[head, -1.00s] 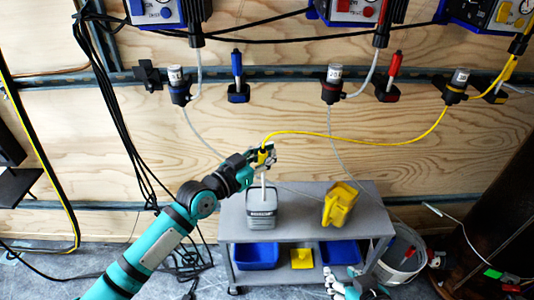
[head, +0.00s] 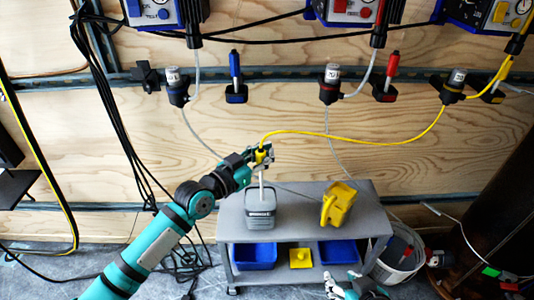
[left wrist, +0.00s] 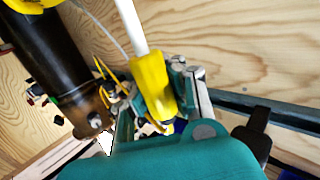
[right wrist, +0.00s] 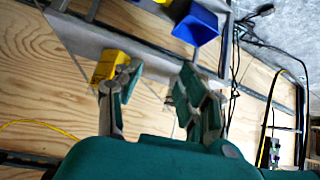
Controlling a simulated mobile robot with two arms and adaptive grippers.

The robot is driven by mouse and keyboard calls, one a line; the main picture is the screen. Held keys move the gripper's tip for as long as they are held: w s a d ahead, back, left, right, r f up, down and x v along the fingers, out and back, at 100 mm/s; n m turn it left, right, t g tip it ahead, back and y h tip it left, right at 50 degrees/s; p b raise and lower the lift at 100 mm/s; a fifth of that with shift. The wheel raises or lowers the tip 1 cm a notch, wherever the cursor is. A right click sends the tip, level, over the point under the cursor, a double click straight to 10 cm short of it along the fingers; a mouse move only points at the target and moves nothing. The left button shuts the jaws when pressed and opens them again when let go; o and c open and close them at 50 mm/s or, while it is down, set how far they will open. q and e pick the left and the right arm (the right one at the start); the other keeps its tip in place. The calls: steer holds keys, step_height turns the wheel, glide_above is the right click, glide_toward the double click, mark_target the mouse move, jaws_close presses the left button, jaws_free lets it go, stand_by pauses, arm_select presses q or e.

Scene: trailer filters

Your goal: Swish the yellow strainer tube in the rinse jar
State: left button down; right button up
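My left gripper (head: 263,156) is shut on the yellow handle of the strainer tube; the handle (left wrist: 152,85) shows between the fingers in the left wrist view. The pale tube (head: 262,181) hangs roughly upright below the gripper, and its lower end reaches the top of the grey rinse jar (head: 261,210). How deep it goes inside is hidden. The jar stands on the left of the grey cart's top. A yellow hose (head: 350,143) runs from the handle to the right. My right gripper (right wrist: 157,85) is open and empty, low in front of the cart in the head view.
A yellow container (head: 338,204) stands on the right of the grey cart (head: 290,228). Blue bins (head: 254,256) and a small yellow bin (head: 300,257) sit on the lower shelf. A white bucket (head: 402,258) stands right of the cart. Thin hoses hang along the wooden wall.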

arm_select(q)
steer(key=shift+a+f+b, duration=0.4)
steer(key=shift+f+b, duration=0.05)
steer(key=shift+b, duration=0.1)
steer(key=shift+a+f+b, duration=0.25)
steer(key=shift+b, duration=0.1)
steer(key=shift+a, duration=0.1)
steer(key=shift+d+r+p, duration=0.25)
steer(key=shift+p, duration=0.05)
steer(key=shift+d+r+p, duration=0.25)
steer(key=shift+r+p, duration=0.05)
steer(key=shift+p, duration=0.15)
steer(key=shift+d+f, duration=0.15)
steer(key=shift+f, duration=0.1)
steer(key=shift+f+b, duration=0.35)
steer(key=shift+b, duration=0.2)
arm_select(e)
steer(key=w+a+r+t+y, duration=0.1)
steer(key=w+a+r+t, duration=0.1)
steer(key=w+r+t, duration=0.2)
steer(key=shift+w+r, duration=0.35)
steer(key=shift+r, duration=0.15)
stand_by(1.0)
